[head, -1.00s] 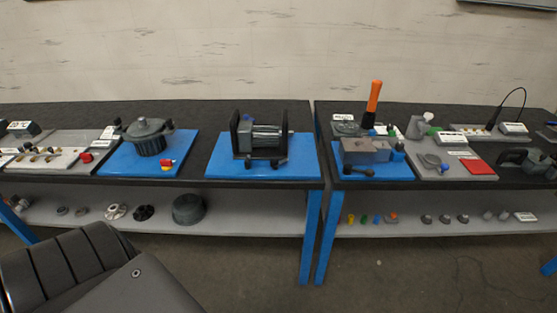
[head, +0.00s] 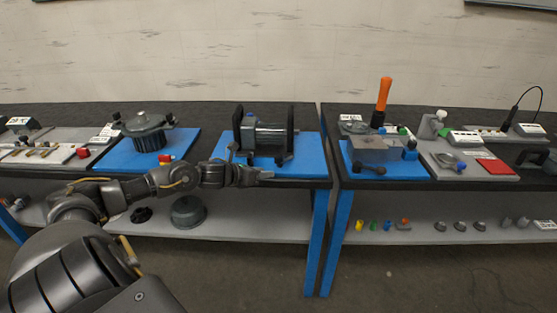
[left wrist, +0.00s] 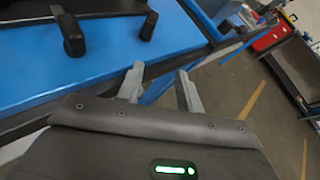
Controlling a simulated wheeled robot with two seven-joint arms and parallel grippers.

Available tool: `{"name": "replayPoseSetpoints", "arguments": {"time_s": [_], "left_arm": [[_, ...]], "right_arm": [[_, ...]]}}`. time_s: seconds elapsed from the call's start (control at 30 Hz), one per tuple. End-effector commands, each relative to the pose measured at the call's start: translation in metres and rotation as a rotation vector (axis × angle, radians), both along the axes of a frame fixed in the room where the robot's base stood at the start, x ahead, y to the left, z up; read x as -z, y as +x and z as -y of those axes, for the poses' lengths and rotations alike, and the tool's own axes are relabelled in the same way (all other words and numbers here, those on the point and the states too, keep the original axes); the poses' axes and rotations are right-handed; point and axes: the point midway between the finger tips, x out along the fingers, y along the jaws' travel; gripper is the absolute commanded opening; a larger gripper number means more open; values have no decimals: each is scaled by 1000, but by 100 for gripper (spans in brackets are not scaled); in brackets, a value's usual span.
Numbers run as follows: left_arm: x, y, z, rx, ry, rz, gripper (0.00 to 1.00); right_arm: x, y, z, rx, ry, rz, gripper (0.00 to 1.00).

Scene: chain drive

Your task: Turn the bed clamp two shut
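A dark grey motor unit (head: 268,136) stands between two black upright plates on a blue mat (head: 312,163). Two black clamp levers show at its front edge, one on the right (head: 284,159) and one on the left, partly hard to make out. In the left wrist view the two levers, one (left wrist: 70,32) and the other (left wrist: 148,26), stand on the blue surface. I cannot tell which is clamp two. My left gripper (head: 270,174) is at the mat's front edge, below the levers and touching neither. In the left wrist view its fingers (left wrist: 160,88) are apart and empty.
A ribbed grey housing (head: 147,132) sits on another blue mat to the left. A grey block (head: 373,149) with a black lever and an orange-handled tool (head: 383,98) are on the right bench. A lower shelf (head: 270,222) runs below. A gap separates the benches.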

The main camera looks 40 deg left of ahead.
Motion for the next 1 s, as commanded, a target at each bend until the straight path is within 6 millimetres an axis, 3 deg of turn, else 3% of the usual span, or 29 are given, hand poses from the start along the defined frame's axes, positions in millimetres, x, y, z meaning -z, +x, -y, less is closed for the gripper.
{"name": "replayPoseSetpoints", "arguments": {"time_s": [0.03,0.1,0.27,0.57,1.0], "left_arm": [[-16,4,-14,34,71,21,36],[-30,7,-25,75,143,40,36],[-42,8,-34,111,204,57,36],[-39,23,-32,106,198,62,36],[-10,91,-18,108,198,59,36]], "right_arm": [[0,1,0,0,0,1,45],[0,3,0,0,0,4,45],[0,9,1,-1,-1,11,45],[-6,10,4,-2,-4,14,45],[-23,10,5,-2,-4,13,45]]}}
